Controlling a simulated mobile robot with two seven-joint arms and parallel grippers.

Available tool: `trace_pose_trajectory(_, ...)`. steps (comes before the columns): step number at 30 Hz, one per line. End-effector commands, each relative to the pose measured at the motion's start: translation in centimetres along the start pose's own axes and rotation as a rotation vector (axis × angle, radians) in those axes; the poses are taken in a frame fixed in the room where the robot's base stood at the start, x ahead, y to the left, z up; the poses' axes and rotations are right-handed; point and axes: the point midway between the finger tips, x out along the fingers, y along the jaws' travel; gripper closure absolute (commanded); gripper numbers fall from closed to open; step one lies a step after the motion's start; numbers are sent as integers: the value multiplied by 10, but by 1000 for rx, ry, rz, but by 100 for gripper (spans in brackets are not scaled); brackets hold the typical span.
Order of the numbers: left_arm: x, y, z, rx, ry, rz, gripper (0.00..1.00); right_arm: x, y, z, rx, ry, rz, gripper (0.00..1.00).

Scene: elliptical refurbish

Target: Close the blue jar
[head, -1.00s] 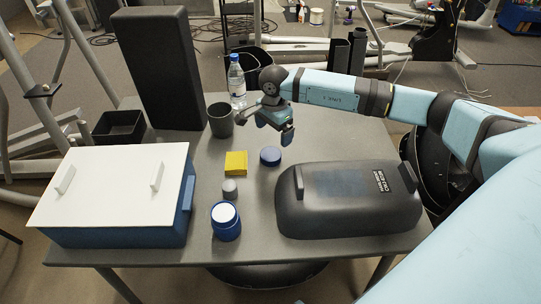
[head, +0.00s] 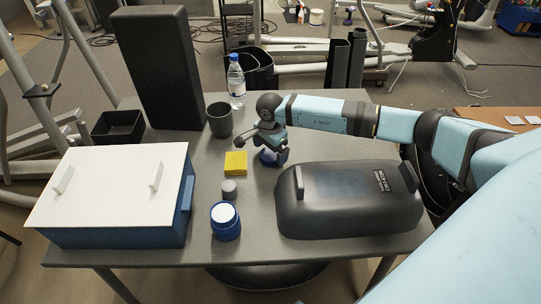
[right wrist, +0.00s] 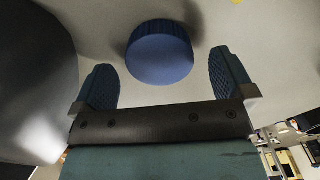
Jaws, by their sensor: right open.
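The blue jar (head: 226,230) stands upright near the front edge of the table, with a white round top inside a blue rim. A round blue lid (head: 270,162) lies on the table farther back, partly hidden by my gripper in the head view. My right gripper (head: 267,150) is open and low over the lid. In the right wrist view the lid (right wrist: 160,55) shows whole, between and slightly beyond the two open fingers (right wrist: 165,78), touching neither. My left gripper is not in view.
A yellow block (head: 236,163) and a small grey cylinder (head: 229,189) sit left of the lid. A large dark case (head: 340,215) lies to the right. A blue box with a white lid (head: 115,190) stands left. A dark cup (head: 219,120) and bottle (head: 237,82) stand behind.

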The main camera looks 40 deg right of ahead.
Motion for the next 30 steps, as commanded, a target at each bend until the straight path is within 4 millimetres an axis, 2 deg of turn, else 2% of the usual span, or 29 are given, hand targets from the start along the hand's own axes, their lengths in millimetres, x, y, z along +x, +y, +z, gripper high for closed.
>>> trace_pose_trajectory(1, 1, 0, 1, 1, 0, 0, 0, 9, 0, 0, 2, -1, 2, 0)
trace_pose_trajectory(4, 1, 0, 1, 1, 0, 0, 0, 17, 1, -1, 2, 0, 1, 0)
trace_pose_trajectory(13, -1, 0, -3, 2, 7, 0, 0, 17, 0, -1, 1, 1, 0, 0)
trace_pose_trajectory(14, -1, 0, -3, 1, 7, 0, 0, 17, 0, -1, 1, 1, 0, 2)
trace_pose_trajectory(18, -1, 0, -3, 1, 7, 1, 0, 17, 0, -1, 1, 1, 0, 34)
trace_pose_trajectory(20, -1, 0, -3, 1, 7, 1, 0, 17, 0, -1, 1, 1, 0, 48)
trace_pose_trajectory(21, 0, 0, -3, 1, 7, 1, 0, 17, 0, -1, 1, 1, 0, 52)
trace_pose_trajectory(30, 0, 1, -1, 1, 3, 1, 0, 17, 0, -1, 1, 1, 0, 52)
